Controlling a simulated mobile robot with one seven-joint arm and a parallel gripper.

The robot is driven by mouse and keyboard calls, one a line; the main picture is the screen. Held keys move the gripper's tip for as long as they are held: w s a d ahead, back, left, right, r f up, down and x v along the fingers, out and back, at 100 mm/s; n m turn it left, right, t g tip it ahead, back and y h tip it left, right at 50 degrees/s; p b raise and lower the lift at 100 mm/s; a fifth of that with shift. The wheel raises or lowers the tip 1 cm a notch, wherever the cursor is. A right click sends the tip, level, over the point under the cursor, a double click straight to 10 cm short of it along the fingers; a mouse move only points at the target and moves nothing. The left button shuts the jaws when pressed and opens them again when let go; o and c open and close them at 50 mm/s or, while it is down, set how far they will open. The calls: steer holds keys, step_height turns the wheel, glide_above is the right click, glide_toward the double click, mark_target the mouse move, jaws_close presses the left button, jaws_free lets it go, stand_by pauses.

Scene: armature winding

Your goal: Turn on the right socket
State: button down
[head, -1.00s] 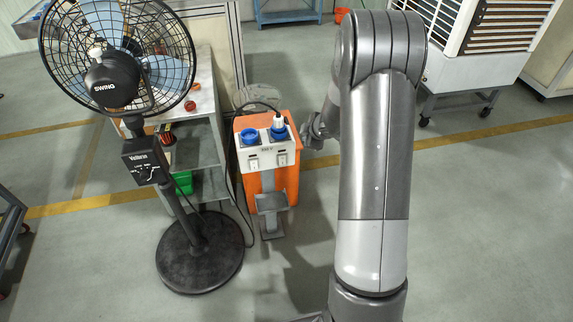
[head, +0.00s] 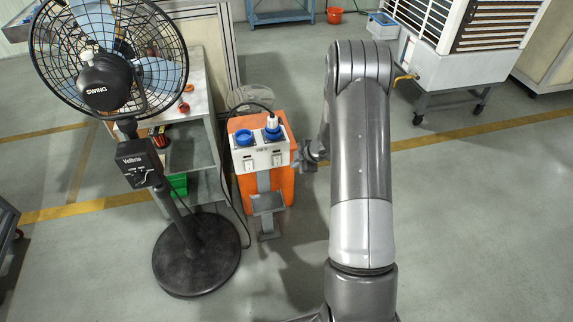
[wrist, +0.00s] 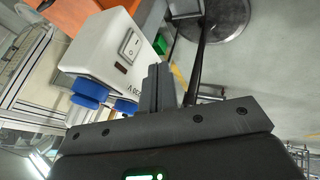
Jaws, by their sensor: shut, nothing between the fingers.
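The white socket box (head: 262,150) sits on an orange stand. It has a left blue socket (head: 244,137) and a right blue socket (head: 272,132) with a plug (head: 272,121) in it. A white left switch (head: 249,165) and a white right switch (head: 277,160) are on its front. My gripper (head: 300,157) is just right of the box, at about switch height, partly behind my arm. In the wrist view my gripper (wrist: 158,68) is shut and empty, beside the box (wrist: 100,55). One rocker switch (wrist: 130,45) shows there; its on or off position is unclear.
A pedestal fan (head: 110,65) on a round base stands left of the box, with a cable (head: 240,215) running beside it. A shelf table (head: 205,110) is behind. A cooler on a wheeled stand (head: 450,70) is at the back right. The floor on the right is open.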

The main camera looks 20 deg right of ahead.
mark_target(276, 164)
steer(key=w+a+f, duration=0.3)
steer(key=w+f, duration=0.5)
steer(key=shift+a+f, duration=0.2)
steer(key=shift+a, duration=0.05)
steer(key=shift+w, duration=0.15)
steer(key=shift+w+f, duration=0.1)
steer(key=shift+w, duration=0.15)
steer(key=shift+r, duration=0.2)
steer(key=shift+r, duration=0.65)
